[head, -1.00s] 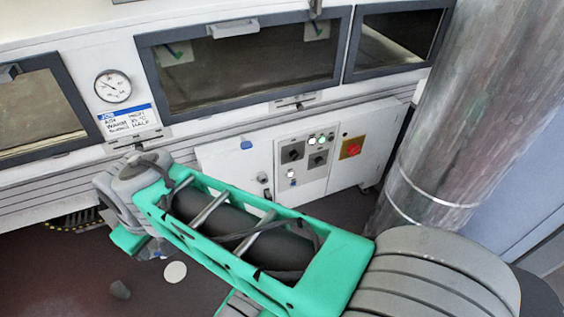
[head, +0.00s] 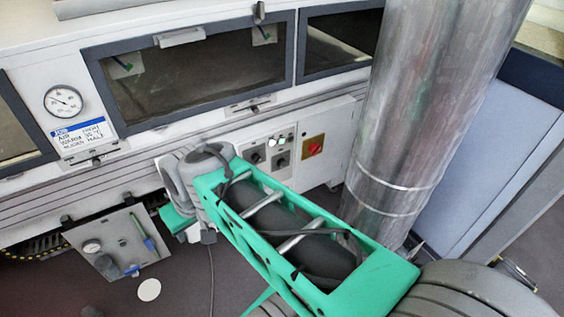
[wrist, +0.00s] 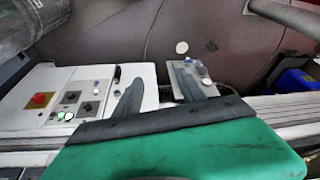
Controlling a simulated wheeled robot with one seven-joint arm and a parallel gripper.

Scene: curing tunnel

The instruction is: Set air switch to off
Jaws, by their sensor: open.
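The white control box carries a panel (head: 270,155) with black rotary switches and lit lamps. One black switch (head: 258,157) sits at upper left and another (head: 280,162) at lower right; their labels are too small to read, so I cannot tell which is the air switch. In the wrist view the panel (wrist: 80,92) is at the left, with the black switches (wrist: 70,97) and (wrist: 88,107). My gripper (wrist: 160,92) is open and empty, its two dark fingers apart in front of the box and beside the panel. In the head view my arm hides the gripper and the box's lower left.
A red knob on a yellow plate (head: 314,148) is right of the panel. A large metal duct (head: 420,100) stands at the right. A grey plate with a pen (head: 118,245) hangs low at the left. A gauge (head: 63,101) and a job card (head: 83,137) are on the tunnel front.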

